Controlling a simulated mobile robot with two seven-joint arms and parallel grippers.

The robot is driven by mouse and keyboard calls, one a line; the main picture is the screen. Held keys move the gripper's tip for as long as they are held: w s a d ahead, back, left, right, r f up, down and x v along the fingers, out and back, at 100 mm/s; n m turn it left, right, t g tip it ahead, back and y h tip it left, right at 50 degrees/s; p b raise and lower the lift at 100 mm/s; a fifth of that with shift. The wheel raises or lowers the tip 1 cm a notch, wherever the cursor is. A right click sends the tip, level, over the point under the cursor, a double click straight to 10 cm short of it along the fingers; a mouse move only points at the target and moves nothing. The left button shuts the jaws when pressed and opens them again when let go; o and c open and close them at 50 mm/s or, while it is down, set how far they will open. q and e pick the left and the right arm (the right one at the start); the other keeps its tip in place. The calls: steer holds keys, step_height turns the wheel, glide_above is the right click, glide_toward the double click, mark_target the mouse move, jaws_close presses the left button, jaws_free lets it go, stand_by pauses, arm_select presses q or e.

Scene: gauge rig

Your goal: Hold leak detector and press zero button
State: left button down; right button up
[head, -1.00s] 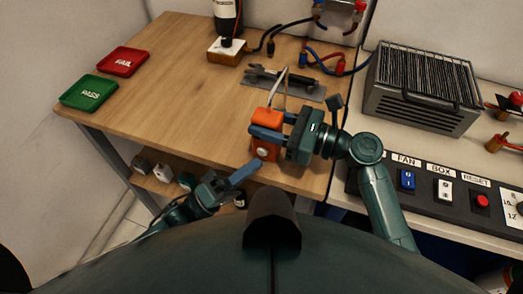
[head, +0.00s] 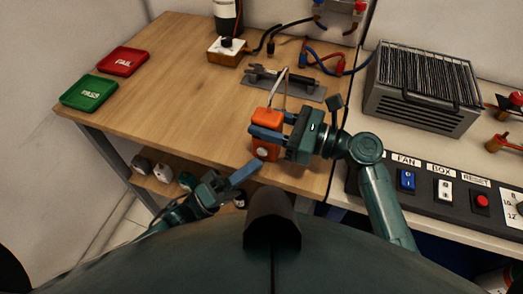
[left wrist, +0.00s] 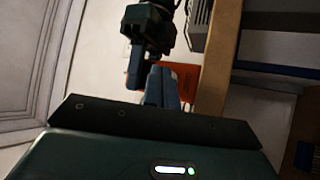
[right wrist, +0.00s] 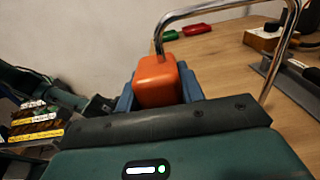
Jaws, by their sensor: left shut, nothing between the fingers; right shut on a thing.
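The leak detector (head: 266,117) is an orange box with a bent metal tube on top and a round white button (head: 263,153) on its front face. My right gripper (head: 267,134) is shut on it and holds it upright near the table's front edge. In the right wrist view the orange body (right wrist: 157,82) sits between the blue fingers. My left gripper (head: 254,166) is shut and empty, its tips just below the button in the head view. In the left wrist view the shut blue fingers (left wrist: 162,88) overlap part of the orange body (left wrist: 182,80); contact cannot be told.
A green PASS tray (head: 89,92) and a red FAIL tray (head: 122,61) lie at the table's far left. A grey plate with a dark tool (head: 283,83) lies behind the detector. A control panel (head: 440,190) and a grilled metal box (head: 424,90) are at the right.

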stand_by(0.6)
arm_select(q)
steer(key=shift+w+d, duration=0.15)
steer(key=shift+w, duration=0.25)
steer(key=shift+w+r, duration=0.25)
steer(key=shift+w, duration=0.3)
arm_select(e)
steer(key=shift+s+a+r, duration=0.2)
steer(key=shift+s+r, duration=0.1)
steer(key=shift+s, duration=0.05)
stand_by(0.8)
arm_select(q)
steer(key=shift+s, duration=0.2)
arm_select(e)
steer(key=shift+w+d+f, duration=0.15)
steer(key=shift+w, duration=0.05)
stand_by(0.3)
steer(key=shift+w+d+f, duration=0.15)
steer(key=shift+w, duration=0.1)
arm_select(q)
steer(key=shift+s+a+f, duration=0.1)
steer(key=shift+s+a, duration=0.15)
steer(key=shift+s, duration=0.55)
steer(key=shift+s+a+f, duration=0.1)
steer(key=shift+s+a, duration=0.15)
steer(key=shift+s, duration=0.6)
steer(key=shift+s+a+f, duration=0.1)
steer(key=shift+s+a, duration=0.15)
steer(key=shift+s, duration=0.55)
